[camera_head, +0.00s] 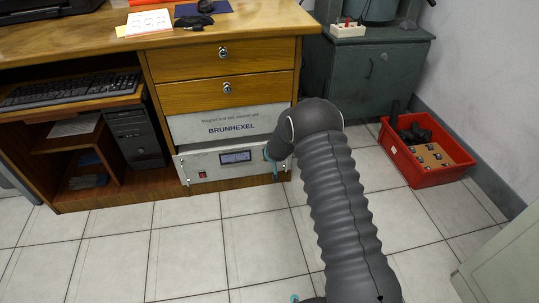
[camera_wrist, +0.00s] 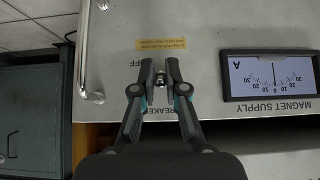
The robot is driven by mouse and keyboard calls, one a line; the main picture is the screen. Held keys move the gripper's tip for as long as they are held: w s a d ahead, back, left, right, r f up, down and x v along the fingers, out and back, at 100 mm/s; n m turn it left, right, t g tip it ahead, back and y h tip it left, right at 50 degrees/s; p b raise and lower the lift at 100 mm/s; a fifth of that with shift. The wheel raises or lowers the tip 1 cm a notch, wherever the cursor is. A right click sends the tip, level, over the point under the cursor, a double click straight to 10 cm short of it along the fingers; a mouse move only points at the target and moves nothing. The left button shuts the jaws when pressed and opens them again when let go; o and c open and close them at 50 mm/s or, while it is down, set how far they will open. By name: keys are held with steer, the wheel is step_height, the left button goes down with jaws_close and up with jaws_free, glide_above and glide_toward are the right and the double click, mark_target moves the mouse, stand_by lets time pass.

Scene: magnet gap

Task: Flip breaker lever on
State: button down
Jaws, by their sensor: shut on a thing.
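The breaker lever (camera_wrist: 160,78) is a small metal toggle on the pale front panel of the magnet supply (camera_wrist: 215,25), seen in the wrist view. My gripper (camera_wrist: 160,70) has one dark finger on each side of the lever and is shut on it. Part of an "OFF" label shows beside the fingertips, and a partly covered "BREAKER" label lies by the fingers. In the head view the magnet supply (camera_head: 210,172) sits low under the desk drawers. There my arm covers the lever and most of the gripper.
A meter (camera_wrist: 269,75) and a metal handle (camera_wrist: 86,50) flank the lever in the wrist view. In the head view, a wooden desk (camera_head: 215,45) stands above the supply. A red crate (camera_head: 425,175) and a grey cabinet (camera_head: 370,70) stand right. The tiled floor in front is clear.

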steer(key=shift+w+a+r+g+b, duration=0.15)
steer(key=shift+a+g+b, duration=0.05)
steer(key=shift+g+b, duration=0.35)
steer(key=shift+r, duration=0.15)
steer(key=c, duration=1.2)
jaws_free()
steer(key=shift+d, duration=0.15)
steer(key=v, duration=1.2)
steer(key=shift+a, duration=0.25)
steer(key=shift+w, duration=0.1)
